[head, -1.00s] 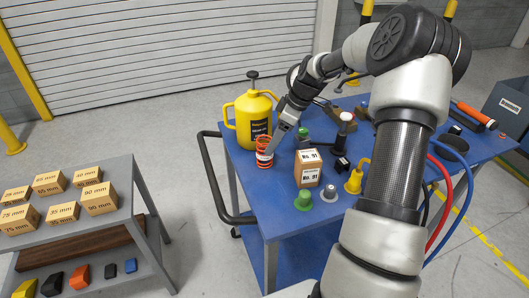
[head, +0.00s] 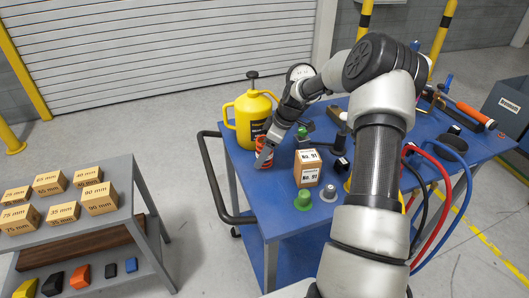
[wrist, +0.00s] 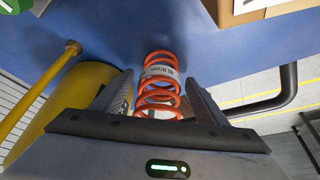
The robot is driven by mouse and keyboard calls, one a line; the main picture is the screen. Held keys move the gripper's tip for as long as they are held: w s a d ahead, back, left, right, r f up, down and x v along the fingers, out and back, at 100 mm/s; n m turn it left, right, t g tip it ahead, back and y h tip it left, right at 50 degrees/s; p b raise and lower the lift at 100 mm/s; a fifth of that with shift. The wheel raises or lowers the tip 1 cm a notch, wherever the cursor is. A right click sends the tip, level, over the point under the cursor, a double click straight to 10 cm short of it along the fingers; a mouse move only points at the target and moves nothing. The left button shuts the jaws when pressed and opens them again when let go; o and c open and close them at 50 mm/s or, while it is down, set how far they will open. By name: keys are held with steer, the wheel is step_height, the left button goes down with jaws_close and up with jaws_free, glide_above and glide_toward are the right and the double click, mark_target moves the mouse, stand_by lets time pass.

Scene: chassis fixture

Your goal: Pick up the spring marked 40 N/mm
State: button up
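An orange-red coil spring (wrist: 158,85) with a pale label stands between the two fingers of my gripper (wrist: 160,95) in the wrist view. The label carries small dark print that seems to end in N/mm; I cannot read the number surely. In the head view the spring (head: 264,144) stands on the blue cart top near its left edge, partly hidden by my gripper (head: 266,156). The fingers are apart on either side of the spring, with gaps visible, so my gripper is open around it.
A yellow jug (head: 250,115) stands close behind the spring. The cart's dark handle (head: 215,180) is at left. A grey shelf (head: 70,225) holds marked boxes.

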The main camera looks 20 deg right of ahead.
steer(key=c, duration=1.3)
